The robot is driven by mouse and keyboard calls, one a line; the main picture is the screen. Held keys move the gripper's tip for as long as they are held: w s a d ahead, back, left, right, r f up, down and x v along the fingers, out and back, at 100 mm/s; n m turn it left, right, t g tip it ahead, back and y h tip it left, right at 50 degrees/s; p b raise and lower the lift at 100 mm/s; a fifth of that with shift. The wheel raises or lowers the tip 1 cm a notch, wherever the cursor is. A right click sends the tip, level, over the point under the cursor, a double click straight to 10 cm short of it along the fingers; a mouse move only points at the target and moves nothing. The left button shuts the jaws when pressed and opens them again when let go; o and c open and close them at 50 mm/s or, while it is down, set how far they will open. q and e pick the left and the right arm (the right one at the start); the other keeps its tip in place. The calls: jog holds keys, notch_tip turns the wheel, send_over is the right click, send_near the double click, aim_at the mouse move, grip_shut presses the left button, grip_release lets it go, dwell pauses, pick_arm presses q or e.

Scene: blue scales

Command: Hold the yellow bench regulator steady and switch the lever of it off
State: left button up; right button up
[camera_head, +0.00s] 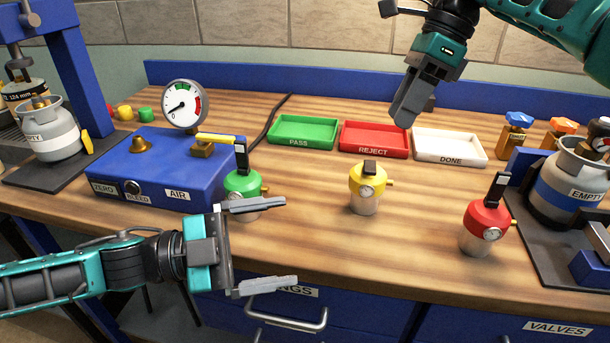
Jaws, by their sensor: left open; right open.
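The yellow bench regulator (368,190) stands upright on the wooden bench near the middle, with a gauge on its front and a small brass outlet at its right. Its dark lever (370,167) shows as a short block on top; I cannot tell its exact direction. My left gripper (258,246) is open and empty at the bench's front edge, left of the yellow regulator, its fingers pointing right. Its upper finger covers part of the green regulator's base. My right gripper (405,112) is open, seen nearly edge-on, pointing down above the reject tray, behind and right of the yellow regulator.
The green regulator (242,183) and red regulator (485,222) flank the yellow one, levers upright. Behind are the green pass tray (303,146), red reject tray (374,152) and white done tray (449,160). A blue air box (160,165) stands left. Bench around the yellow regulator is clear.

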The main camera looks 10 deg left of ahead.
pick_arm(q)
jog(key=w+d+r+n+t, duration=0.2)
jog(key=w+r+n+t, duration=0.1)
jog(key=w+r, duration=0.25)
jog(key=n+g+y, duration=0.1)
jog(key=n+y, duration=0.6)
jog(key=n, duration=0.1)
send_near(367, 180)
jog(key=w+a+f, duration=0.1)
jog(key=w+a, duration=0.1)
jog(key=shift+g, duration=0.3)
jog(key=x, duration=1.2)
jog(key=shift+d, duration=0.3)
jog(key=c, duration=1.3)
